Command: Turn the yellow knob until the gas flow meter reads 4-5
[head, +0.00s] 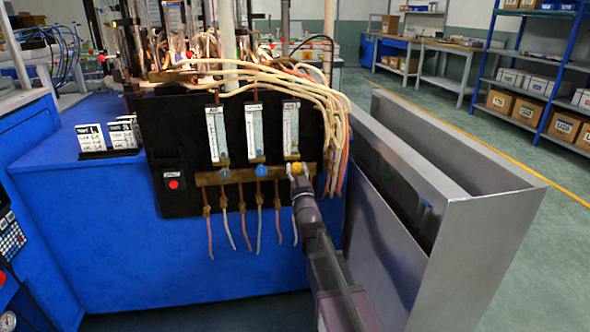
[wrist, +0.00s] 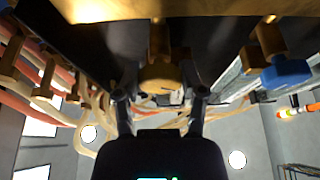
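The yellow knob (head: 297,167) sits on the brass bar of the black panel, under the rightmost flow meter (head: 291,130). That meter is an upright tube with a pale scale; its reading is too small to make out. My gripper (head: 299,178) is at the yellow knob, reaching in from below right. In the wrist view the yellow knob (wrist: 160,76) lies between the two fingertips of my gripper (wrist: 160,92). The fingers stand apart on either side, with a visible gap to the knob. I see no contact.
Loose cables (head: 300,85) hang over the panel's right side. A grey metal trough (head: 470,240) stands right of my arm. Thin hoses hang below the bar.

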